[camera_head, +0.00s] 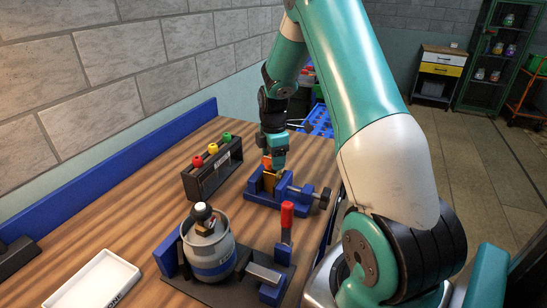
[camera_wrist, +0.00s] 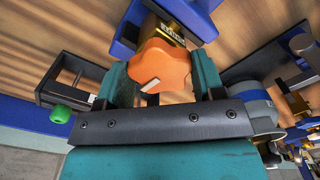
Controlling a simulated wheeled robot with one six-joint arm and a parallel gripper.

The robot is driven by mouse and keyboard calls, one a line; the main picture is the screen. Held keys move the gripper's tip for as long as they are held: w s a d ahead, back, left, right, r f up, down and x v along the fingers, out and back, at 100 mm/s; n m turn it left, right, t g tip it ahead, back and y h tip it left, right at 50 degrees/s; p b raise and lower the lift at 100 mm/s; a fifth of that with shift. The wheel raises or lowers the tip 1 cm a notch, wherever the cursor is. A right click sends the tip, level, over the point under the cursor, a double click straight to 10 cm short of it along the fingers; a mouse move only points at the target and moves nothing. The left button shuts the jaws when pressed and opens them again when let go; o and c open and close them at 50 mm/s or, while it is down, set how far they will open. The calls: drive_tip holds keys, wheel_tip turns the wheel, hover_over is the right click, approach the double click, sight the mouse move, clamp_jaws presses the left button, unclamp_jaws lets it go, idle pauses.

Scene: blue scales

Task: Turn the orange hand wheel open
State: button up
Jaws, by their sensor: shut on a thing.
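The orange hand wheel (camera_wrist: 165,62) is lobed and has a small white mark near its lower edge in the wrist view. It sits on a brass valve body (camera_wrist: 165,32) with a dark label, held in a blue vise (camera_wrist: 200,18). In the head view the wheel (camera_head: 266,161) shows only as a small orange patch, mostly hidden by my gripper (camera_head: 276,155). In the wrist view the teal fingers of my gripper (camera_wrist: 162,75) stand on either side of the wheel, shut on it. The brass body also shows in the head view (camera_head: 270,181).
A dark rack (camera_head: 213,172) with red, yellow and green knobs stands left of the vise. A grey gas cylinder (camera_head: 210,250) sits in a nearer clamp with a red handle (camera_head: 287,218). A white tray (camera_head: 95,283) lies front left. Bare wood separates them.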

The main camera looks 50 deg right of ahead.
drive_tip(key=shift+r+n, duration=0.1)
drive_tip(key=shift+n, duration=0.4)
drive_tip(key=o, duration=0.9)
drive_tip(key=shift+o, duration=0.2)
wheel_tip(320, 180, up, 17)
drive_tip(key=b, duration=0.2)
drive_tip(key=shift+r+b, duration=0.15)
drive_tip(key=shift+b, duration=0.2)
drive_tip(key=shift+a, duration=0.1)
